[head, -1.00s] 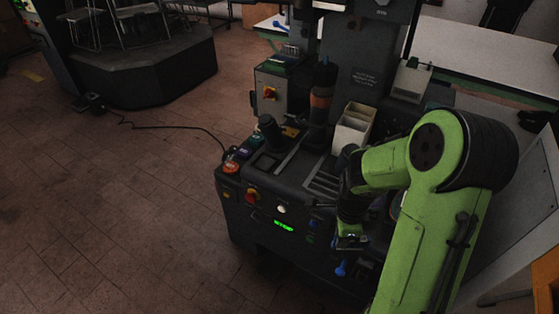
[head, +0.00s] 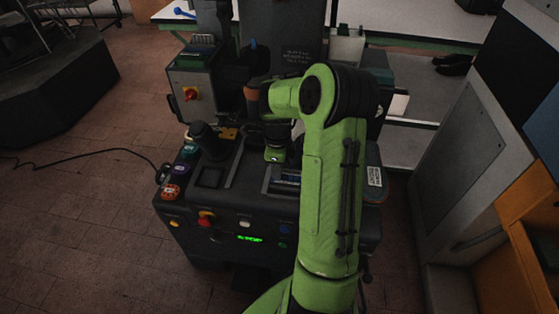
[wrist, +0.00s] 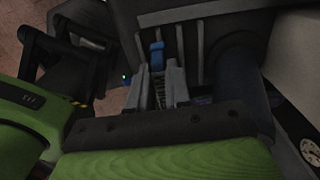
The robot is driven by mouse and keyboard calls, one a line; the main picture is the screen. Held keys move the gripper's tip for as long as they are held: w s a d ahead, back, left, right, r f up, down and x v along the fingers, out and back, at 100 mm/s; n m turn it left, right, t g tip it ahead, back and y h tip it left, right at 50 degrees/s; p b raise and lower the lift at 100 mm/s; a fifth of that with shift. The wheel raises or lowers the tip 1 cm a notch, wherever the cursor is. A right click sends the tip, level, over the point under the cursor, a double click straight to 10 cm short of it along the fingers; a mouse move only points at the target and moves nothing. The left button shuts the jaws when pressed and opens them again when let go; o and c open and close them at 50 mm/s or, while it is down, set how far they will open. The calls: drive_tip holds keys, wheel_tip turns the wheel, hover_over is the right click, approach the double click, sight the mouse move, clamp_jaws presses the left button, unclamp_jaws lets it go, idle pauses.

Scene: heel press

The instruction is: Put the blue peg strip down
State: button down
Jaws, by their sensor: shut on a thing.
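The blue peg strip (wrist: 157,56) shows in the wrist view as a short blue piece between and just beyond my grey fingertips. My gripper (wrist: 158,76) is shut on it. Below it, dark ridged material shows between the fingers. A dark surface with pale parallel bars lies behind the strip; I cannot tell whether the strip touches it. In the head view my wrist (head: 277,154) is over the bed of the heel press (head: 210,176), near its column. The fingers and the strip cannot be made out there.
A black knob-like post (head: 207,140) stands on the press bed to the left. A grey box with a red switch (head: 190,94) stands behind. A grey cabinet (head: 470,170) is at right. Open floor lies left.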

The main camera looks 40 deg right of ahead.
drive_tip(key=w+d, duration=0.1)
drive_tip(key=d, duration=0.1)
drive_tip(key=w+d+f, duration=0.1)
drive_tip(key=w, duration=0.1)
drive_tip(key=shift+d+f+b, duration=0.1)
drive_tip(key=shift+d+b, duration=0.3)
drive_tip(key=shift+f, duration=0.1)
drive_tip(key=shift+f, duration=0.1)
drive_tip(key=shift+f+b, duration=0.5)
drive_tip(key=shift+f, duration=0.05)
drive_tip(key=c, duration=1.1)
unclamp_jaws()
drive_tip(key=shift+o, duration=0.2)
